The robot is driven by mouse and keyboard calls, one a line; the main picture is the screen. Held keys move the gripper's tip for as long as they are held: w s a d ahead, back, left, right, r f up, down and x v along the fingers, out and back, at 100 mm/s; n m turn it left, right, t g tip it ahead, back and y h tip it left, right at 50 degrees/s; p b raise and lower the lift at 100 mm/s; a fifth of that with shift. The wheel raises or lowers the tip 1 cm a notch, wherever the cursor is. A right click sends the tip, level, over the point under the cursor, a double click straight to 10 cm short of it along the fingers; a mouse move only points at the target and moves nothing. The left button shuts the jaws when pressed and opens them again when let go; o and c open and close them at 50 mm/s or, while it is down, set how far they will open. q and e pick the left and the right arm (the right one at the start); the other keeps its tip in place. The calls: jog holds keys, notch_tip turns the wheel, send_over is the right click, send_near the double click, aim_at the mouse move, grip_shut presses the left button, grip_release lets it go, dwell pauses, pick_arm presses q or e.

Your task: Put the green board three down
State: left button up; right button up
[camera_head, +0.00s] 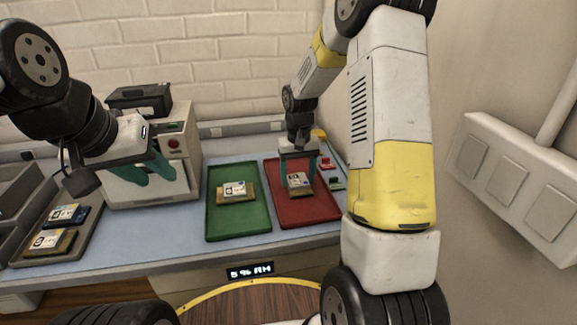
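My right gripper (298,178) points down over the red tray (290,219). Its teal fingers stand on either side of a board with a white label (299,181); I cannot tell whether they press on it. Another labelled board with yellowish edges (235,190) lies in the green tray (239,227). My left gripper (150,176) is in front of the white machine, its teal fingers apart and empty. A blue-edged board (66,215) and an olive-yellow board (51,242) lie in a grey tray at the left. The number three is not readable on any board.
The white machine (183,150) with a red button stands at the back, a black box (140,98) on top. Small red (326,163) and green (336,183) pieces lie right of the red tray. A display (250,270) is on the table front. Blue table surface is clear around the green tray.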

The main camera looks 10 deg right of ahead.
aim_at(298, 179)
jog(key=shift+o, duration=0.6)
jog(key=s+r+t, duration=0.1)
jog(key=s+r, duration=0.2)
jog(key=r, duration=0.6)
jog(key=s+r+t, duration=0.1)
jog(key=s+r, duration=0.2)
jog(key=r, duration=0.6)
jog(key=s+a+r+t+y, duration=0.1)
jog(key=s+r+t, duration=0.1)
jog(key=s, duration=0.7)
jog(key=s+a+r+t+y, duration=0.1)
jog(key=s+r+t, duration=0.1)
jog(key=s, duration=0.7)
jog(key=shift+s, duration=0.15)
